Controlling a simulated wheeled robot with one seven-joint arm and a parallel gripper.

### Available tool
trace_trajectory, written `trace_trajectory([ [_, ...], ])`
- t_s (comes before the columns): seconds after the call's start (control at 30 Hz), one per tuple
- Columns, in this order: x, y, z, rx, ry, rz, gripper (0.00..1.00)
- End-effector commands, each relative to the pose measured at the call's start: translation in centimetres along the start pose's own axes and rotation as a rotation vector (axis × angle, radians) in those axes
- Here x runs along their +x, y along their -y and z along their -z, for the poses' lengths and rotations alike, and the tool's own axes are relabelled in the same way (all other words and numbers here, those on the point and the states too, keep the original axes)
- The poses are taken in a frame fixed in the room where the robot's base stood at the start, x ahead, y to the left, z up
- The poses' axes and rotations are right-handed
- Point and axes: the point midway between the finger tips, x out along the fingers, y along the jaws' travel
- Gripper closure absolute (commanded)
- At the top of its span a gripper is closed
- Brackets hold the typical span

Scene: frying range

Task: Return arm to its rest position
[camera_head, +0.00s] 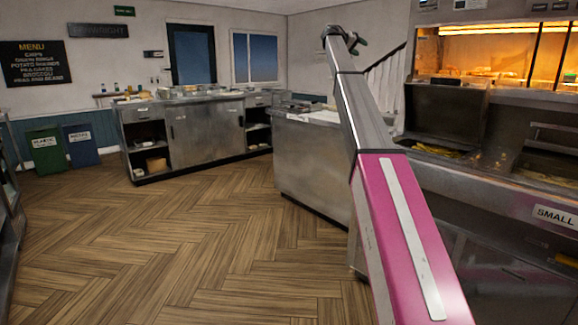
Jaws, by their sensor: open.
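My arm rises from the bottom right of the head view, with a magenta link and then a grey link. It stretches away from me toward the back. My gripper (346,41) is at the far end, high up near the top middle, in front of the pale back wall. It is open, and no object shows between its fingers. It is small in the picture and seems clear of the counters.
A frying range (480,195) with a lit warming cabinet (490,55) stands close on the right. A steel counter (310,160) is beside my arm. A long steel cabinet (205,132) and green (46,150) and blue (82,145) bins stand at the back. The wooden floor (180,240) is clear.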

Motion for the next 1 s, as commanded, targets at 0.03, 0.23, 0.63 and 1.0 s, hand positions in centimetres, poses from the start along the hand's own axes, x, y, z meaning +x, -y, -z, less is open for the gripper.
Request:
trace_trajectory([
  [0.03, 0.2, 0.6, -0.8, -0.004, 0.004, 0.007, 0.46],
  [0.23, 0.6, 2.5, -3.1, -0.017, 0.015, 0.034, 0.46],
  [0.63, 1.9, 9.1, -11.8, -0.065, 0.059, 0.132, 0.46],
  [1.0, 2.6, 20.4, -30.9, -0.152, 0.162, 0.338, 0.46],
])
